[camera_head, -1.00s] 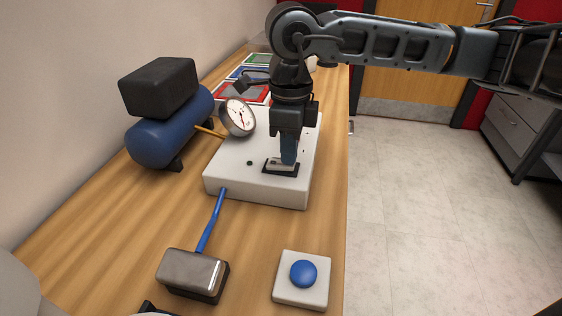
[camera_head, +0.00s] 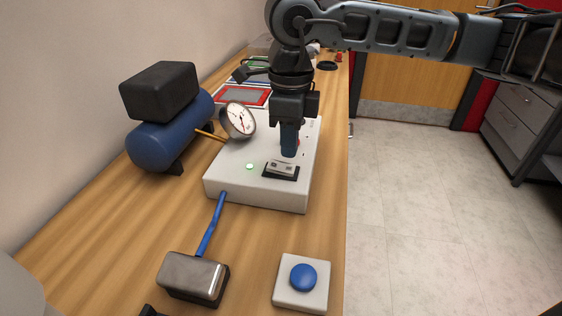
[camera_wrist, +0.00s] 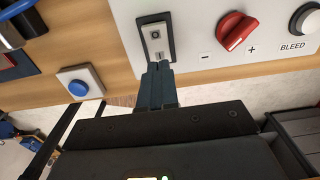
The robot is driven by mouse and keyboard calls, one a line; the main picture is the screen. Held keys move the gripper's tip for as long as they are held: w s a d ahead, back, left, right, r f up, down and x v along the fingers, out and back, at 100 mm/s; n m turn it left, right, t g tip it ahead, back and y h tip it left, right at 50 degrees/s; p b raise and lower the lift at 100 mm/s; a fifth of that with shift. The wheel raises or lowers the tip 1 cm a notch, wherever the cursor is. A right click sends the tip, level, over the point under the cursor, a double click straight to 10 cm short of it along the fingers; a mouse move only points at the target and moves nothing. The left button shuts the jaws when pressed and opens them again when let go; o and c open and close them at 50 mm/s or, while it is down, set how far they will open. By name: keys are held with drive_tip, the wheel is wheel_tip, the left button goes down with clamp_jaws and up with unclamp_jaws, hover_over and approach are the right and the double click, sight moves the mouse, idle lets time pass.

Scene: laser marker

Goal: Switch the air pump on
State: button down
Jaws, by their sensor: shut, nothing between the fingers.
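The air pump is a blue tank (camera_head: 160,142) with a black block (camera_head: 158,90) on top, at the left of the bench, joined to a white control box (camera_head: 232,184). On the box are a rocker switch (camera_head: 281,170) in a black frame, a lit green lamp (camera_head: 250,166) and a round gauge (camera_head: 238,119). In the wrist view the switch (camera_wrist: 155,38) has its marked rocker in plain sight. My gripper (camera_head: 289,154) is shut and empty, pointing down just above and behind the switch, apart from it in the head view.
A red knob (camera_wrist: 237,31) sits beside the switch between minus and plus marks, with a "BLEED" control further right. A blue button (camera_head: 303,277) on a white base and a grey metal block (camera_head: 195,277) on a blue hose stand in front.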

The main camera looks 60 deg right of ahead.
sight(289, 168)
drive_tip(key=shift+r+p, duration=0.5)
drive_tip(key=shift+r, duration=1.5)
